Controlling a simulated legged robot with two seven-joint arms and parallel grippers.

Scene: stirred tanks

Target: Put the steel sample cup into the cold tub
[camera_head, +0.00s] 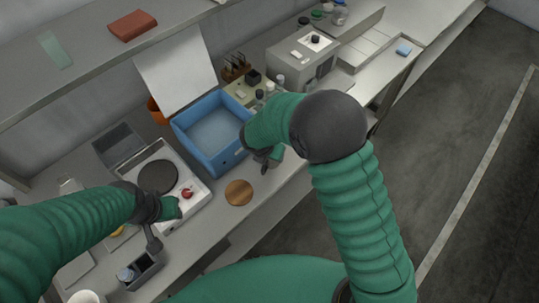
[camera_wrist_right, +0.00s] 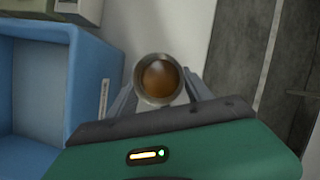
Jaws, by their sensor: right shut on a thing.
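The steel sample cup (camera_wrist_right: 139,94) shows in the right wrist view as a round metal rim around a brown-orange inside. My right gripper (camera_wrist_right: 161,88) is shut on it, one finger on each side. The blue tub (camera_head: 186,139) stands open on the bench in the head view; its wall also shows in the right wrist view (camera_wrist_right: 92,80), left of the cup. My right gripper (camera_head: 266,162) is beside the tub's right side in the head view, and my arm hides most of the cup there. My left gripper (camera_head: 152,240) is low at the left; its jaw opening is unclear.
A white appliance with a dark round plate (camera_head: 158,177) and a red knob stands left of the tub. A round wooden disc (camera_head: 239,192) lies near the bench's front edge. Small bottles (camera_head: 270,88) and a grey machine (camera_head: 300,62) are behind my right arm. A dark box (camera_head: 143,272) is near my left gripper.

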